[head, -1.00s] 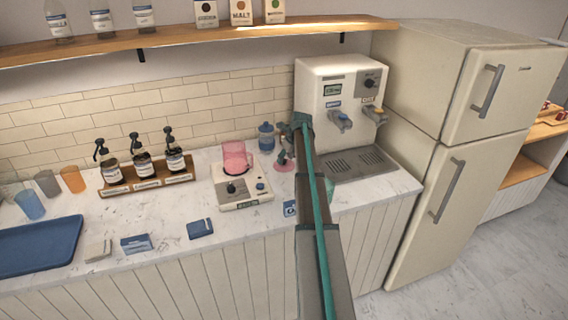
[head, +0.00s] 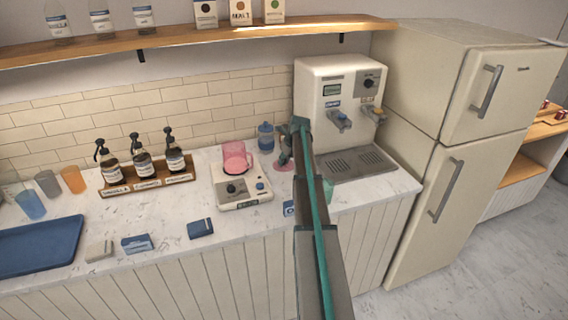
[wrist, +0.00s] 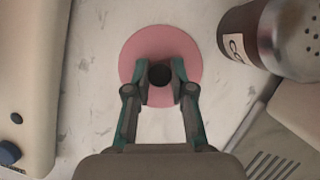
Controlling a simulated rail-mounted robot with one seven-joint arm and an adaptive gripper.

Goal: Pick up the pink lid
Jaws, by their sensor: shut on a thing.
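The pink lid (wrist: 160,38) is a flat round disc with a dark round knob (wrist: 160,74) at its middle. In the wrist view my gripper (wrist: 160,82) is directly over it, with its two fingers closed on the knob from either side. The lid lies flat on or just above the marble counter; I cannot tell which. In the head view only part of the pink lid (head: 283,166) shows beside my gripper (head: 285,157), and my arm hides the rest.
A blender base with a pink jug (head: 236,157) stands left of the lid. A blue canister (head: 265,138) is behind it. The coffee machine (head: 338,95) is close on the right. A brown shaker (wrist: 275,40) stands close by the lid in the wrist view.

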